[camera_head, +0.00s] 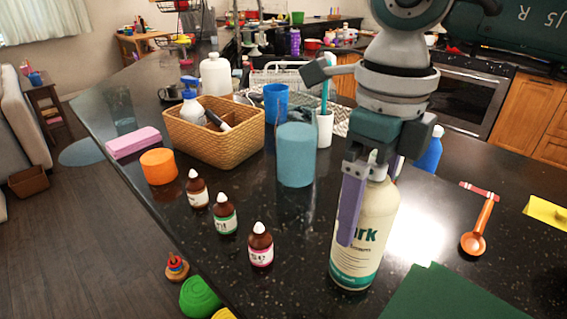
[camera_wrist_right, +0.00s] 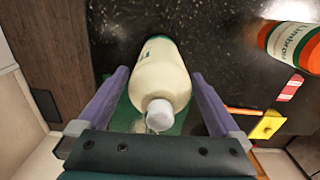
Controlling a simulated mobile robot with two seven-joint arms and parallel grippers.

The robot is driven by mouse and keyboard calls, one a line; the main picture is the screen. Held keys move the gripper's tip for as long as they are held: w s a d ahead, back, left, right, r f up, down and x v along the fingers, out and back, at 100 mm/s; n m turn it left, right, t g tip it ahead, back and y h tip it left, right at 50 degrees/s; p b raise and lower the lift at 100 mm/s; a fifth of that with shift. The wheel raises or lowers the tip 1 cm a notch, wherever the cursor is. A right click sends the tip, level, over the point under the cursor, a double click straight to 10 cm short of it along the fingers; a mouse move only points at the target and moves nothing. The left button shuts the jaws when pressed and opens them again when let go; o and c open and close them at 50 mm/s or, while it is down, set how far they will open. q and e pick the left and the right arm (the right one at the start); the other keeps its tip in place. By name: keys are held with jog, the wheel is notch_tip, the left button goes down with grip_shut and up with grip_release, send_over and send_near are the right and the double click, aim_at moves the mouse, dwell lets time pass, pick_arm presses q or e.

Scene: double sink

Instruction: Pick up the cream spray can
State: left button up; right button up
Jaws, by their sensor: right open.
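The cream spray can (camera_head: 365,237) stands upright on the dark counter, with a green lower label. My right gripper (camera_head: 370,205) comes down over it from above and is open, with one purple finger in front of the can and the other mostly hidden behind it. In the right wrist view, the can (camera_wrist_right: 160,82) lies between the two purple fingers of the right gripper (camera_wrist_right: 160,74), its pale cap towards the palm. Narrow gaps show beside the can there. My left gripper is not in view.
Several brown dropper bottles (camera_head: 260,245) and a blue-grey cylinder (camera_head: 296,155) stand left of the can. A wicker basket (camera_head: 215,145) is farther back. A blue bottle (camera_head: 430,150) stands behind my gripper. A green sheet (camera_head: 455,295) lies in front right, an orange spoon (camera_head: 474,241) to the right.

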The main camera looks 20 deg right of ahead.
jog(key=shift+f, duration=0.95)
jog(key=shift+c, duration=0.4)
jog(key=shift+r, duration=0.1)
grip_shut()
